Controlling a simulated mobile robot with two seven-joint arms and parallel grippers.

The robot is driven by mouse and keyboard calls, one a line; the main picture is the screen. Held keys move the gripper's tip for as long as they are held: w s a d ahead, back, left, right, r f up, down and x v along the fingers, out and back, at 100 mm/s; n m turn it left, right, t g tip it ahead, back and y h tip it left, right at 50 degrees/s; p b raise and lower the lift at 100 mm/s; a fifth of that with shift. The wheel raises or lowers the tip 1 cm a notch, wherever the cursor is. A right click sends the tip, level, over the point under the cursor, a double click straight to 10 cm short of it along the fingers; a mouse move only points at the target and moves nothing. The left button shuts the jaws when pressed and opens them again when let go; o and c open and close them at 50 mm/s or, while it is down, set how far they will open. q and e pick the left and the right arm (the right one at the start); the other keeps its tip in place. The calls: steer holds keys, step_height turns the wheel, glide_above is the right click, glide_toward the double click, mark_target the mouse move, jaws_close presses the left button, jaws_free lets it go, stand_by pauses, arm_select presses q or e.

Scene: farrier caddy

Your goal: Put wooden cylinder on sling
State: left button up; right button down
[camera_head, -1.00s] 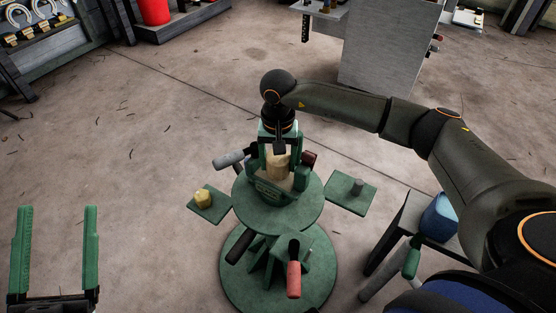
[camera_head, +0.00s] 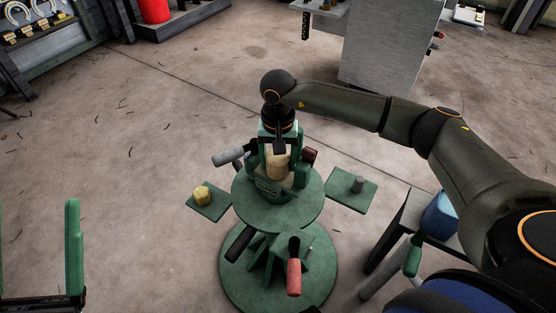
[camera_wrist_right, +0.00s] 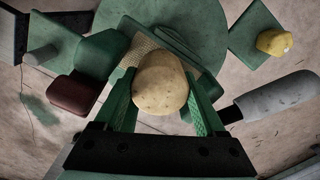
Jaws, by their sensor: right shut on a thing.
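The pale wooden cylinder (camera_head: 278,166) is between the green fingers of my right gripper (camera_head: 279,158), at the top of the green stand (camera_head: 305,205). In the right wrist view, the wooden cylinder (camera_wrist_right: 160,84) shows end-on, with a finger on each side. A beige woven sling (camera_wrist_right: 136,50) shows behind and beside it in that view, partly hidden by the cylinder and fingers. The cylinder is over or at the sling; I cannot tell whether they touch. My left gripper (camera_head: 37,245) is open and empty at the lower left, its left finger cut by the picture's edge.
A yellow lump (camera_head: 203,195) sits on the stand's left side plate, and a grey cylinder (camera_head: 357,185) on the right one. Grey (camera_head: 228,156) and dark red (camera_head: 310,156) handles flank the cradle. A red handle (camera_head: 294,278) sticks out at the front. Floor is clear to the left.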

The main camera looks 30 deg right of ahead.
arm_select(q)
steer(key=shift+f+b, duration=0.35)
steer(key=shift+f, duration=0.05)
arm_select(e)
steer(key=shift+f, duration=0.45)
jaws_free()
arm_select(q)
steer(key=shift+r, duration=0.1)
arm_select(e)
steer(key=shift+r+p, duration=0.3)
steer(key=shift+r, duration=0.65)
step_height(320, 180, up, 10)
steer(key=shift+p, duration=1.05)
arm_select(q)
steer(key=w+a+f+n+g+y, duration=0.1)
steer(key=w+f+n+g+y, duration=0.1)
steer(key=w+f+n+y, duration=0.3)
steer(key=shift+f+y, duration=0.5)
steer(key=shift+f, duration=1.55)
arm_select(e)
steer(key=shift+r, duration=0.3)
arm_select(q)
steer(key=shift+w, duration=0.1)
